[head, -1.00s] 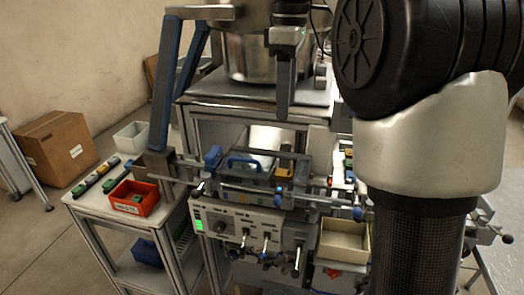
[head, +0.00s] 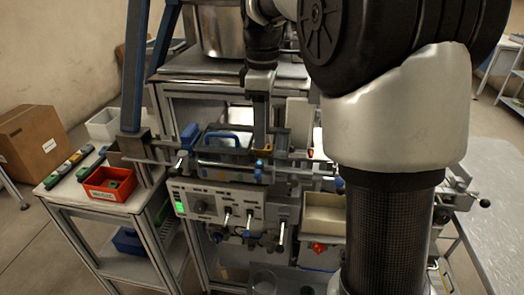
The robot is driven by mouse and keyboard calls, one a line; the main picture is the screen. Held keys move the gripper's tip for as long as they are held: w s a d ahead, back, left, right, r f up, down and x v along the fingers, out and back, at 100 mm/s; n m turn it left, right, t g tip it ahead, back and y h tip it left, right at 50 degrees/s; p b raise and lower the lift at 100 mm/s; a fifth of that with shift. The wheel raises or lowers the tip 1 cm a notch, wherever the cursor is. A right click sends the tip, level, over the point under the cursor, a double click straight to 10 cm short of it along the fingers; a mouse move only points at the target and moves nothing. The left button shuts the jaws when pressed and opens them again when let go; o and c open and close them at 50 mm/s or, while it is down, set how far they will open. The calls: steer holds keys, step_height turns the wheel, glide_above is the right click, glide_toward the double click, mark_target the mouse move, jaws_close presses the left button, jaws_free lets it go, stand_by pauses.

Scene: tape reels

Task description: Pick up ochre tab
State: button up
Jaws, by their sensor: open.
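The ochre tab (head: 264,150) is a small yellow-brown piece on the machine, just right of the blue-handled block. Only a little of it shows; the rest is hidden. My gripper (head: 262,138) hangs down from the top with its fingers at the tab, overlapping it in the picture. The gap between the fingers cannot be made out. The jaws are open, and the tab still sits at the machine.
A blue-handled block (head: 222,143) and metal rails lie close left of my gripper. A steel pot (head: 218,38) stands behind. A red bin (head: 108,184) is on the left side table, and a beige bin (head: 324,214) is at the lower right.

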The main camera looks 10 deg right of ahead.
steer(key=shift+f, duration=1.6)
steer(key=shift+c, duration=0.4)
jaws_close()
steer(key=shift+r, duration=0.15)
